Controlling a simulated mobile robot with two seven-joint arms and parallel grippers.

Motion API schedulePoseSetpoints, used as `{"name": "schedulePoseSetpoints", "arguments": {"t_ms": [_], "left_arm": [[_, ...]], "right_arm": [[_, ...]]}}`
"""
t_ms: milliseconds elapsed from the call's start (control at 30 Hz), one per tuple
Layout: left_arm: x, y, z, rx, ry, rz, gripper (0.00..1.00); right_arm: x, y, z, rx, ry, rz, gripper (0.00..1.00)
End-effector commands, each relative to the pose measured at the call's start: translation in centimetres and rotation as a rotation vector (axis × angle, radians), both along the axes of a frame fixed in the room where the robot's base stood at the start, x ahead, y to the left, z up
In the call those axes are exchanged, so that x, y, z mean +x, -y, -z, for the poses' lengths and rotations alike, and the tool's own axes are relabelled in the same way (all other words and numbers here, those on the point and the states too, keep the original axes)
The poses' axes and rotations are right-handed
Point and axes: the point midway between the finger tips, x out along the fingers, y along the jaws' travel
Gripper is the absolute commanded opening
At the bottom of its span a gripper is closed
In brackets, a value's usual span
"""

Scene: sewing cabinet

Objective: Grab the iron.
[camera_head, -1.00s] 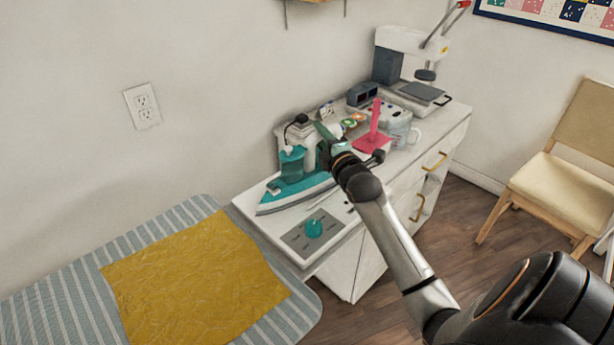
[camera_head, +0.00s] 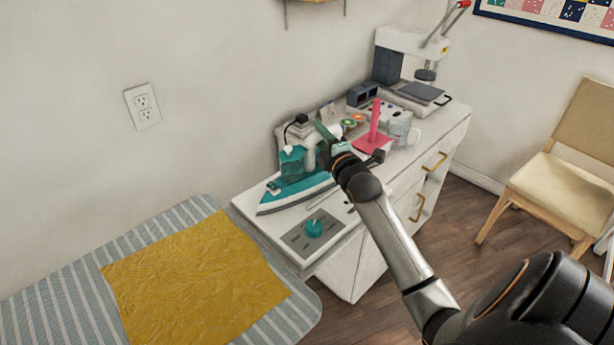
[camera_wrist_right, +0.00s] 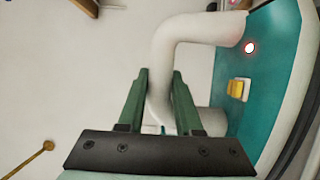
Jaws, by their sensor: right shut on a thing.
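The teal and white iron (camera_head: 292,192) rests on the left end of the white cabinet top. It also shows in the right wrist view, with its teal body (camera_wrist_right: 262,85) at the right and its curved white handle (camera_wrist_right: 195,28) in the middle. My right gripper (camera_head: 326,142) reaches in from the right above the iron. In the wrist view its green fingers (camera_wrist_right: 160,82) stand on both sides of the white handle and are shut on it. My arm hides part of the iron in the head view. My left gripper is in neither view.
A striped ironing board (camera_head: 60,305) with yellow cloth (camera_head: 195,280) is at the left.

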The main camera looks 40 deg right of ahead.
Motion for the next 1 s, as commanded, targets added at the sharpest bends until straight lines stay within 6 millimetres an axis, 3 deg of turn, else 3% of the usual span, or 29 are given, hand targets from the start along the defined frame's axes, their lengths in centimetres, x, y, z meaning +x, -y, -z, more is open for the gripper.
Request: {"name": "schedulePoseSetpoints", "arguments": {"t_ms": [567,1000], "left_arm": [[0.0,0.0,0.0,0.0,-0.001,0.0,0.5],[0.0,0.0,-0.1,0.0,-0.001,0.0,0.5]], "right_arm": [[0.0,0.0,-1.0,-0.007,0.014,-0.001,0.0],[-0.2,-0.1,-4.2,-0.006,0.017,-0.002,0.0]]}}
